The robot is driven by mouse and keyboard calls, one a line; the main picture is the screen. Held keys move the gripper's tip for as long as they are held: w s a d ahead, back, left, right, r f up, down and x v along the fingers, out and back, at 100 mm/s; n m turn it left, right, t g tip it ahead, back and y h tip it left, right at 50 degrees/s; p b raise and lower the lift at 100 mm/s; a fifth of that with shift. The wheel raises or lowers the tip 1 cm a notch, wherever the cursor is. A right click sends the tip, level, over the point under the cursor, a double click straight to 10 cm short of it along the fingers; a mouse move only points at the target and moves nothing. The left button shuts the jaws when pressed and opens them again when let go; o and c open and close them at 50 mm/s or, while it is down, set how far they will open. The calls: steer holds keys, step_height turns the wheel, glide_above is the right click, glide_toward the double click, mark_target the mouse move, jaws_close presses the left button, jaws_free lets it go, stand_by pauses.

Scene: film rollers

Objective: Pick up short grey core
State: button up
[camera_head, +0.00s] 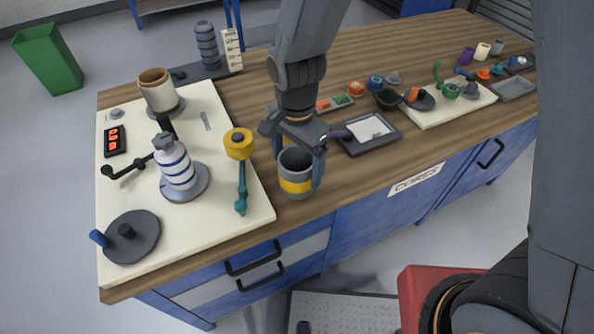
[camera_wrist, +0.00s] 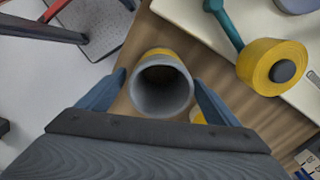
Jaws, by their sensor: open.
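A short, hollow grey core with a yellow band (camera_head: 296,186) stands upright on the wooden bench top near the front edge. In the wrist view its open end (camera_wrist: 163,68) faces the camera. My gripper (camera_head: 299,163) is open and comes down over it from above. In the wrist view the two blue-grey fingers of my gripper (camera_wrist: 160,78) sit on either side of the core. A gap shows on the left; whether the right finger touches it I cannot tell. The core's lower part is hidden in the wrist view.
Left of the core is a cream board (camera_head: 222,226) with a yellow roll (camera_head: 238,144) on a teal handle, a white-and-blue striped roller (camera_head: 175,163) and a dark disc (camera_head: 131,238). A dark tray (camera_head: 370,133) lies to the right. The bench's front edge is close.

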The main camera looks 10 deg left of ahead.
steer(key=shift+f+p, duration=0.4)
steer(key=shift+f, duration=1.4)
steer(key=c, duration=1.2)
